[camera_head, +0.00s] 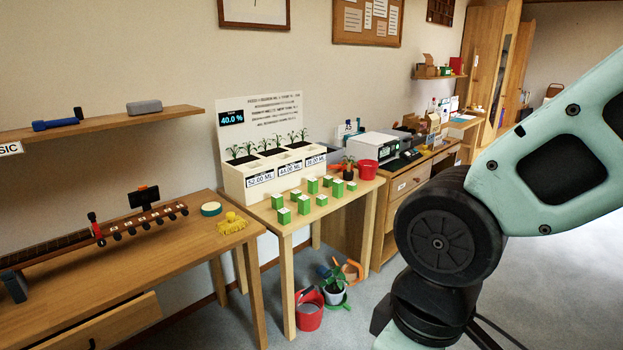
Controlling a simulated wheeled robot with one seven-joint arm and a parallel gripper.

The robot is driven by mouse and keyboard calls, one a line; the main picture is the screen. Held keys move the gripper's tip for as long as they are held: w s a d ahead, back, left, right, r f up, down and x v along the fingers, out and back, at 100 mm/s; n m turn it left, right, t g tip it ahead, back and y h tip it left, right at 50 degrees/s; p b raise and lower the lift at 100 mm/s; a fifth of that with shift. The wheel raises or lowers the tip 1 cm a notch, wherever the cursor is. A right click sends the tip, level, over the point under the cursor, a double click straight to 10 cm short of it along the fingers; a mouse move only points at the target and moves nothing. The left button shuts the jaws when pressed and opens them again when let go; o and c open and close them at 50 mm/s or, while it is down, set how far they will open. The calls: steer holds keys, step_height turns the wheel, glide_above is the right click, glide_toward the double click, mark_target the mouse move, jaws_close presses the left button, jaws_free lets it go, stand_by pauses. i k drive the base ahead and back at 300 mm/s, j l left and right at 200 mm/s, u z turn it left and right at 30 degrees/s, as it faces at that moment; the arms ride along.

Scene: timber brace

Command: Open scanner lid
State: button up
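A white box-shaped machine (374,141) with a dark front panel and a small lit display stands on the wooden cabinet right of the middle. It may be the scanner, but it is too small to tell for sure. I cannot make out a lid or whether one is raised. Darker devices sit just to its right. My arm's pale green and black links fill the right side, in front of part of that cabinet. My gripper is out of the picture.
A table (331,220) holds a white planter (262,175) and several green boxes. A workbench (173,261) is at left. Grey floor is open behind my arm.

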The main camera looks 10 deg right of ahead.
mark_target(374, 139)
steer(key=i+l+z, duration=0.2)
steer(key=i+z, duration=0.15)
steer(key=i, duration=0.2)
steer(key=i+z, duration=0.4)
steer(key=i, duration=0.15)
steer(key=i+j+z, duration=0.1)
steer(key=i+z, duration=0.25)
steer(key=i, duration=0.25)
steer(key=i+j+z, duration=0.35)
steer(key=i, duration=0.15)
steer(key=i+l+z, duration=0.15)
steer(key=i, duration=0.5)
steer(key=i+l+z, duration=0.2)
steer(key=i, duration=0.45)
steer(key=i+l+u, duration=0.15)
steer(key=i+u, duration=0.25)
steer(key=i+l+u, duration=0.3)
steer(key=u, duration=0.15)
steer(key=i+l+u, duration=0.65)
steer(key=l+u, duration=0.15)
steer(key=i+l+u, duration=0.1)
steer(key=l+u, duration=0.3)
steer(key=l, duration=0.55)
steer(key=l+u, duration=0.4)
steer(key=l, duration=0.5)
